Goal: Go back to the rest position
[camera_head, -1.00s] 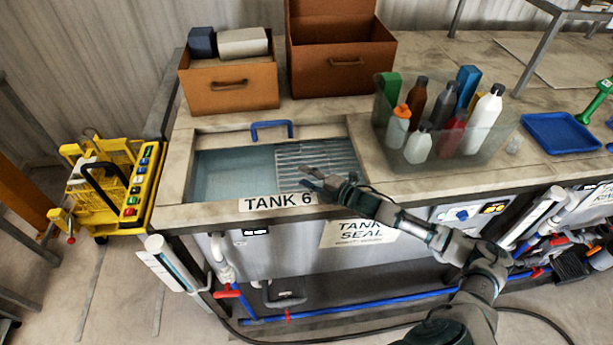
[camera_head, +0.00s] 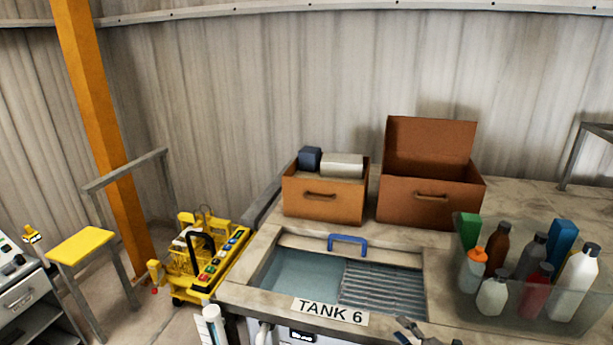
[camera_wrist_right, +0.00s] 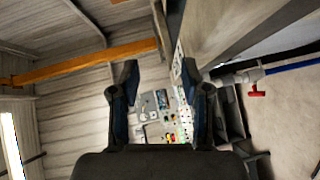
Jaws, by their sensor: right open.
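My right gripper (camera_head: 411,329) shows at the bottom edge of the head view, in front of the tank labelled TANK 6 (camera_head: 329,311). In the right wrist view my right gripper (camera_wrist_right: 164,80) has its two fingers spread apart with nothing between them. The tank holds pale blue liquid, with a ribbed grey grating in its right half and a blue handle (camera_head: 347,240) at its back rim. My left gripper is not in view.
A yellow cart (camera_head: 200,262) stands left of the tank. Two brown boxes (camera_head: 324,199) (camera_head: 430,190) stand behind it. A clear bin (camera_head: 520,307) of several bottles is at the right. An orange post (camera_head: 97,130) and yellow-topped stand (camera_head: 81,246) are at the left.

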